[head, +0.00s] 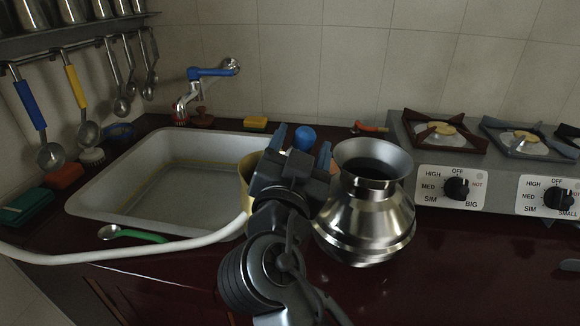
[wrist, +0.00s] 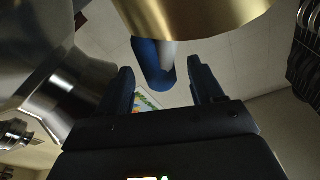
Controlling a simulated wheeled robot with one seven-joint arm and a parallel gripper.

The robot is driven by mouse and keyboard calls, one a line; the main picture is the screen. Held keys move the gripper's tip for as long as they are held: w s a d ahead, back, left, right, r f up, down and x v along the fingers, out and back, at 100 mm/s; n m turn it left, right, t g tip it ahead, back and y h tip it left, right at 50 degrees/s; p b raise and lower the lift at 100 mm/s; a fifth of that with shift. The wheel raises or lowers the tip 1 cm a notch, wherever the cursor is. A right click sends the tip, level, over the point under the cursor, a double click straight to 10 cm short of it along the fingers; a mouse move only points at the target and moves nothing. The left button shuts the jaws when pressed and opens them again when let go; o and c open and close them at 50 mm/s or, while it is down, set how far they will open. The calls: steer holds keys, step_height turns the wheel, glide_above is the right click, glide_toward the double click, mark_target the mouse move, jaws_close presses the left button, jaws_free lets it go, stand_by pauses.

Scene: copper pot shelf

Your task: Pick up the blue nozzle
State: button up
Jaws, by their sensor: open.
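The blue nozzle (head: 305,138) shows as a rounded blue end just beyond my gripper (head: 300,145) in the head view. In the wrist view the blue nozzle (wrist: 143,62) is a blue tube with a pale grey-white part, and it appears between the fingers. My gripper (wrist: 161,75) is open and empty, with a gap visible on both sides of the nozzle. I cannot tell how far the nozzle is beyond the fingertips. My arm hides its lower part in the head view.
A large steel pot (head: 366,225) stands close to the right of my gripper. A brass pot (head: 245,178) stands close to the left, partly hidden. A white hose (head: 140,252) crosses the front of the sink (head: 85,208). A stove (head: 450,184) is at right.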

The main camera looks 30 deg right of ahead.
steer(key=shift+x, duration=1)
jaws_close()
